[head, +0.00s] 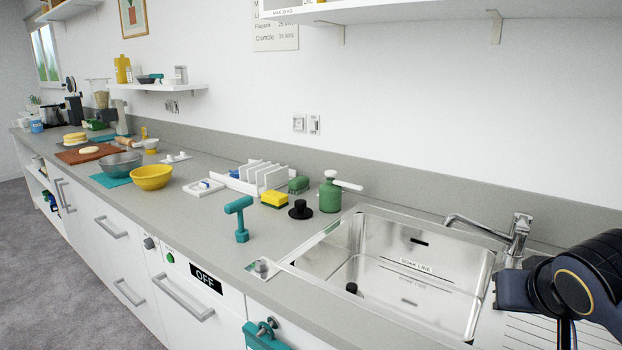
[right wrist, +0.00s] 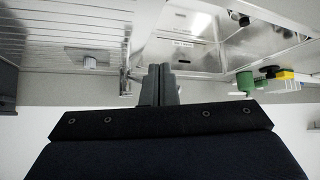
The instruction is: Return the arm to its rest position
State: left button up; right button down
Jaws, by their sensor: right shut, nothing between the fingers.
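My right arm (head: 582,278), dark with a tan ring, comes in at the right edge of the head view, in front of the sink's drainer side. Its fingers cannot be made out there. In the right wrist view my right gripper (right wrist: 160,84) has its two grey fingers together with nothing between them. That view is upside down, and the fingers show against the back edge of the counter near the tap. My left arm and gripper are not in view.
The steel sink (head: 405,262) and its tap (head: 515,235) are close to my right arm. A shelf (head: 400,8) hangs above. The counter's front strip is clear.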

jog(key=s+a+f+n+g+y, duration=0.1)
jog(key=s+a+f+y, duration=0.2)
jog(key=s+a+f, duration=0.5)
jog(key=s+a+f+n+g+y, duration=0.15)
jog(key=s+a+f+y, duration=0.35)
jog(key=f, duration=0.5)
notch_tip(320, 180, down, 10)
jog(key=h+b, duration=0.1)
jog(key=b, duration=1)
notch_tip(320, 180, up, 20)
jog(key=p, duration=2)
jog(key=shift+s+d+p, duration=0.2)
jog(key=shift+s+p, duration=0.15)
jog(key=shift+s, duration=0.1)
jog(key=shift+m, duration=0.25)
